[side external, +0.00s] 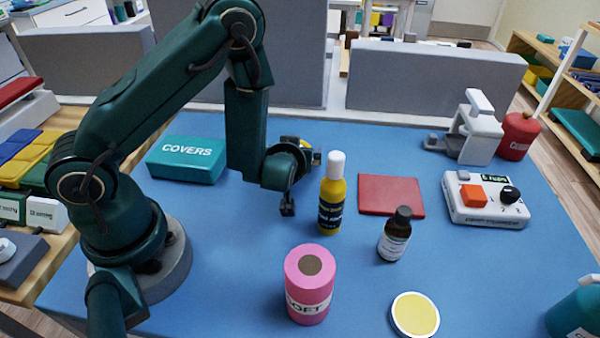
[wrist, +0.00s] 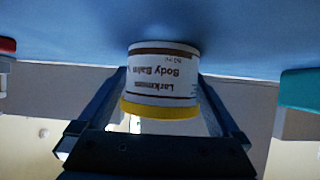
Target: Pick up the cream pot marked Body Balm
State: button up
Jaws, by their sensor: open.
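The cream pot (wrist: 163,72) is white with a yellow lid and reads "Larkmoor Body Balm". In the wrist view it appears upside down, against the blue table top. My gripper (wrist: 162,80) is open, with one finger on each side of the pot in that view. I cannot tell whether either finger touches it. In the side view my gripper (side external: 300,183) is low over the table, left of the yellow bottle. There the pot is mostly hidden behind my wrist, where only a small yellow patch shows.
A teal COVERS box (side external: 187,160) lies left of my gripper. The yellow bottle (side external: 331,195) stands close on the right, with a red block (side external: 391,195) and brown bottle (side external: 395,236) beyond. A pink container (side external: 309,285) and a pale yellow-topped tin (side external: 415,314) stand in front.

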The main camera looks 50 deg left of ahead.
jog(key=c, duration=1.2)
jog(key=shift+r, duration=0.15)
